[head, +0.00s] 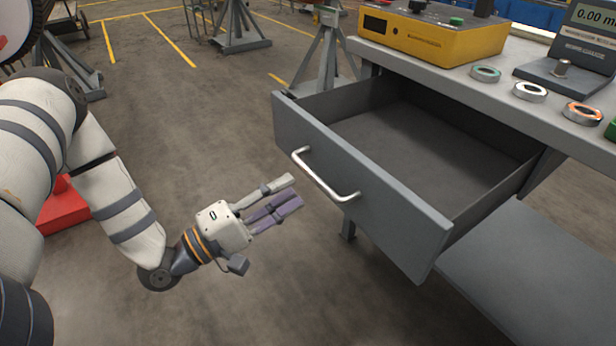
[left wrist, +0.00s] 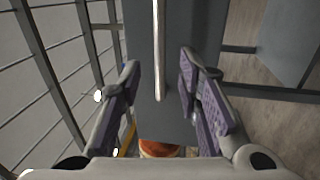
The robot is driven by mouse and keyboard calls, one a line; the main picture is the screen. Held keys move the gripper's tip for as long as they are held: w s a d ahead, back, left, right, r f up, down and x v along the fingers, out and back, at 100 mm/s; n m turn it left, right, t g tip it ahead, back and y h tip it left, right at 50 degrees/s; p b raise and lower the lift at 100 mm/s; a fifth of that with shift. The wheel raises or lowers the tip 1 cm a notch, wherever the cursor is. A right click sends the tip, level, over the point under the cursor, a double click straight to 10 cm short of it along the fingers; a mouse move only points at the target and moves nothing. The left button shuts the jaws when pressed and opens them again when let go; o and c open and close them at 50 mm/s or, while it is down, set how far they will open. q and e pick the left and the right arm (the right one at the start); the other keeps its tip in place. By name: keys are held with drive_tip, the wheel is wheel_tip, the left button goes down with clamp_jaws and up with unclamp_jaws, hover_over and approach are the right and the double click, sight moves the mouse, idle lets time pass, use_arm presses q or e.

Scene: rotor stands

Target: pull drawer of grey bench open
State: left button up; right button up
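The drawer (head: 362,188) of the grey bench (head: 578,141) stands pulled out a long way, and its inside looks empty. A silver bar handle (head: 325,178) is on its front. My left gripper (head: 287,192) is in front of the drawer, to the left of the handle and apart from it. In the left wrist view, the handle (left wrist: 158,50) shows ahead, between the directions of the two spread, purple-padded fingers (left wrist: 160,95). Nothing is held between them. My right gripper is not in view.
On the bench top are a yellow box (head: 432,36), several metal rings and a gauge with a digital display (head: 588,35). A lower shelf (head: 530,275) is under the drawer. Metal stands (head: 325,55) are behind.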

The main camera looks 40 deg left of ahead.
use_arm(q)
drive_tip(key=v, duration=0.5)
drive_tip(key=shift+s, duration=0.1)
drive_tip(key=s+d+f+m+g+y+p, duration=0.1)
drive_tip(key=s+d+f+m+g+p, duration=0.2)
drive_tip(key=s+d+f+m+g, duration=0.25)
drive_tip(key=s+d+f+m+g+y+p, duration=0.1)
drive_tip(key=s+d+f+m+g+p, duration=0.15)
drive_tip(key=d+f+g, duration=0.4)
drive_tip(key=s+a+f+m+g+y+p, duration=0.1)
drive_tip(key=s+m+g+y, duration=0.4)
drive_tip(key=s, duration=1.6)
drive_tip(key=a+g+p, duration=0.1)
drive_tip(key=a+g, duration=0.1)
drive_tip(key=g, duration=0.2)
drive_tip(key=shift+m+g, duration=0.3)
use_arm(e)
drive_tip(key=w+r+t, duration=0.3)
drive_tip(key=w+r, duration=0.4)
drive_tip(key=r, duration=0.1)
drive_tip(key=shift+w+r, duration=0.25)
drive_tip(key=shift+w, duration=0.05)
